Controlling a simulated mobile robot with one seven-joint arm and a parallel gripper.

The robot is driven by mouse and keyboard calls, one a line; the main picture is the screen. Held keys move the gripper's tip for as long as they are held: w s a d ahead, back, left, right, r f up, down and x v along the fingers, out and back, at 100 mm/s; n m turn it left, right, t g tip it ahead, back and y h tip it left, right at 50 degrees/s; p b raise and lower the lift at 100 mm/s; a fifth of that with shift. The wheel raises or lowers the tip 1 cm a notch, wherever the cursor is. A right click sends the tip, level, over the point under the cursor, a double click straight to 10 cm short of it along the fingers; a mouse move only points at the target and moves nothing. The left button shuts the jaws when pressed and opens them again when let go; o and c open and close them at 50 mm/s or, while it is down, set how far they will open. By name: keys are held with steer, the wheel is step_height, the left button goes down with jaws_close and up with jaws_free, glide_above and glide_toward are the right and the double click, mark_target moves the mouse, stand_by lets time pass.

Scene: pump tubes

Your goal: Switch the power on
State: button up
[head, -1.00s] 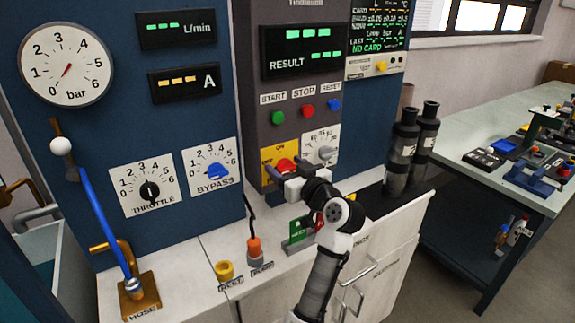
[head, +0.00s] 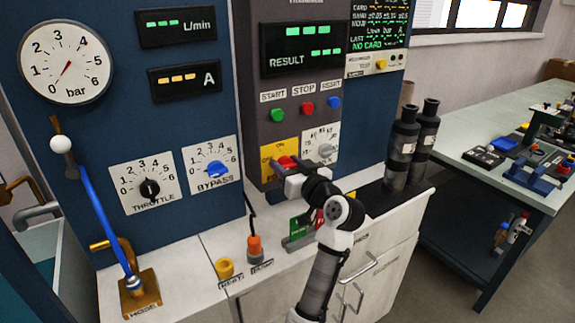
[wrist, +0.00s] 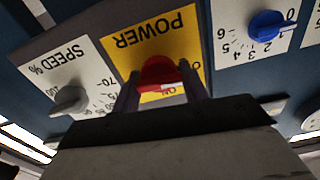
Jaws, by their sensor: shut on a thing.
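The red power knob (head: 287,161) sits on a yellow plate (head: 268,174) low on the grey panel. In the wrist view, the red knob (wrist: 158,72) sits between my two fingers, on the yellow plate marked POWER (wrist: 150,35), which appears upside down. An ON mark shows by the knob; its exact pointing direction is unclear. My gripper (head: 277,170) is at the plate, shut on the knob; it also shows in the wrist view (wrist: 160,88).
The speed dial (head: 325,150) is close to the right of the power plate, and the blue bypass knob (head: 217,170) is to the left. Start, stop and reset buttons (head: 307,107) are above. Black cylinders (head: 402,145) stand on the counter at right.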

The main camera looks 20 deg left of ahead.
steer(key=m+p, duration=0.1)
steer(key=m, duration=0.3)
steer(key=m+p, duration=0.2)
steer(key=m, duration=0.2)
steer(key=shift+w+d+m, duration=0.1)
steer(key=shift+m, duration=0.3)
steer(key=m+p, duration=0.3)
steer(key=m, duration=0.1)
steer(key=shift+f+m+p, duration=0.15)
steer(key=shift+m+p, duration=1.2)
steer(key=shift+m, duration=0.65)
steer(key=o, duration=1)
